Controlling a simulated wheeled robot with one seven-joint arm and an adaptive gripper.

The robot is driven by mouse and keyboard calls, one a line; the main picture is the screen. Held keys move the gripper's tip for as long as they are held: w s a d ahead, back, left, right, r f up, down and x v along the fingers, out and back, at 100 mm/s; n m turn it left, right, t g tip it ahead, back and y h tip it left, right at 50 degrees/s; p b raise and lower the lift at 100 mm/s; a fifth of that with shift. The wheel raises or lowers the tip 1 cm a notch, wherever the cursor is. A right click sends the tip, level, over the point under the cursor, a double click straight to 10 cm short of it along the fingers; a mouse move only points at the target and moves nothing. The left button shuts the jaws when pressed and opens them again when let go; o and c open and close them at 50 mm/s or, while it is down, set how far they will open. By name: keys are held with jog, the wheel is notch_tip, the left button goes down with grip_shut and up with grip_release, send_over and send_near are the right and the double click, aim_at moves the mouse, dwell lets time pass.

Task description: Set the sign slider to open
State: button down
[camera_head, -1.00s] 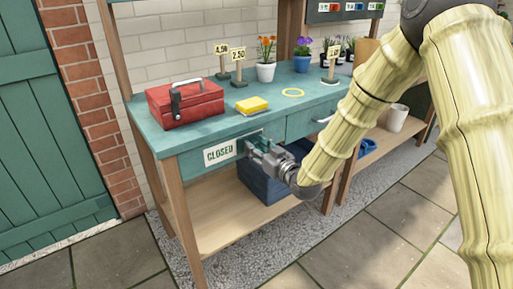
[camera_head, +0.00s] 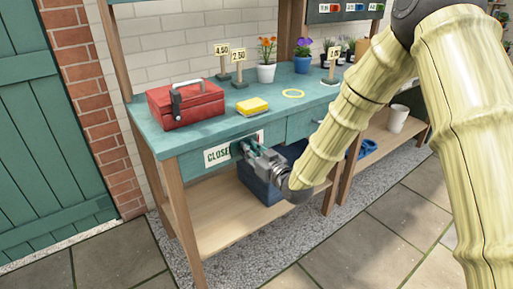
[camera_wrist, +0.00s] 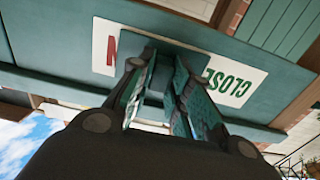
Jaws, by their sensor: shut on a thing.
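The sign (camera_head: 217,155) is a white plate on the front board of the bench. Green letters "CLOSE" show at its left in the head view, and a sliver of white plate shows right of my gripper. In the wrist view the sign (camera_wrist: 232,84) shows "CLOSE" on the right and a red "N" on the left. The teal slider (camera_wrist: 168,52) sits between them and covers the middle of the sign. My gripper (camera_head: 246,151) is shut on the slider; its fingers (camera_wrist: 164,83) stand on either side of the slider's grip, partly hiding it.
A blue crate (camera_head: 262,188) is on the lower shelf, behind and below my gripper. A drawer is right of the sign.

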jog(key=s+a, duration=0.1)
jog(key=a, duration=0.1)
jog(key=s+a, duration=0.4)
jog(key=a, duration=0.1)
jog(key=shift+s, duration=0.1)
jog(key=shift+a, duration=0.1)
jog(key=c, duration=1.3)
grip_release()
jog(key=shift+a, duration=0.1)
jog(key=shift+s+d, duration=0.45)
jog(key=v, duration=1.1)
